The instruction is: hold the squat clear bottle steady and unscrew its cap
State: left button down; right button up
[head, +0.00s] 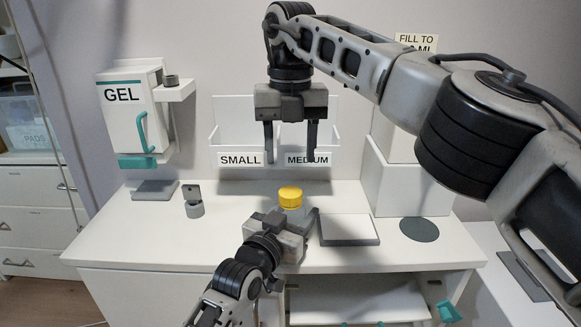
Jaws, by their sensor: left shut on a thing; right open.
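The squat clear bottle (291,213) stands on the white counter, with a yellow cap (290,196) on top. My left gripper (292,222) comes in from below and is shut on the bottle's body. It hides much of the bottle's lower part. My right gripper (290,155) is above the cap, pointing down. Its two fingers are open and empty, spread to either side of the cap's line, clear of the cap.
Behind are white bins labelled SMALL (240,160) and MEDIUM (322,173). A GEL dispenser (130,110) hangs at left. A small grey item (194,208) stands left on the counter (140,235).

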aim_at(290, 192)
jog(key=m, duration=1.8)
jog(key=shift+f+m, duration=0.15)
jog(key=shift+m, duration=0.25)
jog(key=shift+f, duration=3.9)
jog(key=c, duration=0.8)
jog(key=shift+c, duration=0.3)
